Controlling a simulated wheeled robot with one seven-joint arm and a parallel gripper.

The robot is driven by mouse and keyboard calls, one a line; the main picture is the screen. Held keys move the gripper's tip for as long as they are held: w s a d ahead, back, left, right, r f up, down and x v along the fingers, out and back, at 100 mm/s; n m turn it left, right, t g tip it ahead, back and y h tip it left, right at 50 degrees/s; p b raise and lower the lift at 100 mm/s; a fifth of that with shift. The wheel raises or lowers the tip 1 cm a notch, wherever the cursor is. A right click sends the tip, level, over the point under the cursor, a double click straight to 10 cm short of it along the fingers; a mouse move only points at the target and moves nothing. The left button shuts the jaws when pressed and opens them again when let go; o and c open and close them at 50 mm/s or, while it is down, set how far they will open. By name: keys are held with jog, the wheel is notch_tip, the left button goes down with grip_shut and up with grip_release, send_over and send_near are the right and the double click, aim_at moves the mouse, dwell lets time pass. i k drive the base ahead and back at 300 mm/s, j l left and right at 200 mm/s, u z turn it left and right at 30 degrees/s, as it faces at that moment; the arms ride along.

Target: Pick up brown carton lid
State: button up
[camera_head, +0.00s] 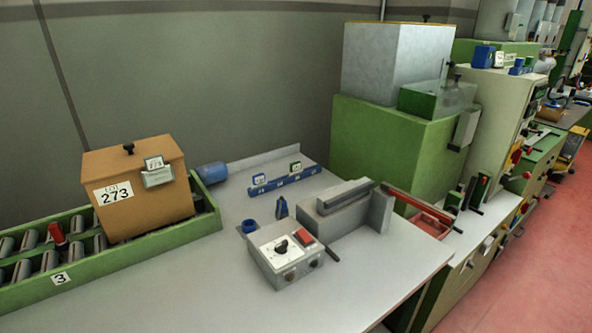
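A brown carton (165,205) stands on the green roller conveyor at the left, with a white label reading 273 on its front. Its brown lid (110,160) closes the top and has a small black knob (128,149) on it. A small grey box with a white tag (157,174) sits against the upper right part of the carton's front. My gripper is not in view.
The green conveyor (150,245) has side rails and rollers, with a red piece (57,233) standing left of the carton. A grey control box (285,256) and a grey fixture (345,212) stand on the pale table (190,290). The table's front area is clear. A green machine (380,150) stands behind.

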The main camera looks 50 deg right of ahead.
aim_at(117, 160)
jog(key=z, duration=0.3)
jog(key=i+j+z, duration=0.15)
jog(key=j+z, duration=0.2)
jog(key=i+j+z, duration=0.15)
jog(key=j+z, duration=0.55)
jog(key=i+j, duration=0.05)
